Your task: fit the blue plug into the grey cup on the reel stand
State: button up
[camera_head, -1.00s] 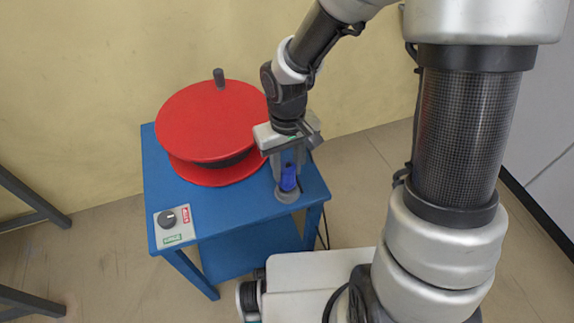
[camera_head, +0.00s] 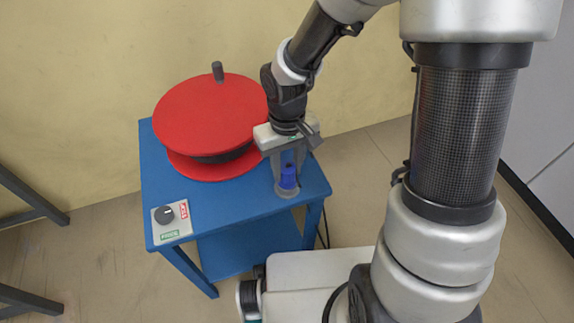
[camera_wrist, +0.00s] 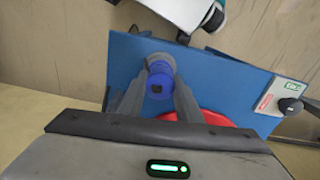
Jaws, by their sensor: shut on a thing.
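The blue plug (camera_head: 288,178) is upright between the fingers of my gripper (camera_head: 287,180), near the front right corner of the blue reel stand (camera_head: 245,203). My gripper is shut on it from above. The grey cup (camera_head: 286,191) is directly under the plug, and its rim shows around the plug's lower end. In the wrist view the plug (camera_wrist: 159,82) sits between both fingertips, with the grey cup (camera_wrist: 160,62) showing just past it. How deep the plug sits in the cup is hidden.
A red reel (camera_head: 212,115) with a dark handle (camera_head: 217,71) stands on the stand left of my gripper. A control plate with a dark knob (camera_head: 165,215) is at the front left corner. The wall (camera_head: 80,90) is close behind.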

jog(key=o, duration=1.2)
jog(key=shift+c, duration=0.2)
notch_tip(320, 180, up, 24)
jog(key=p, duration=1.2)
jog(key=shift+r, duration=0.15)
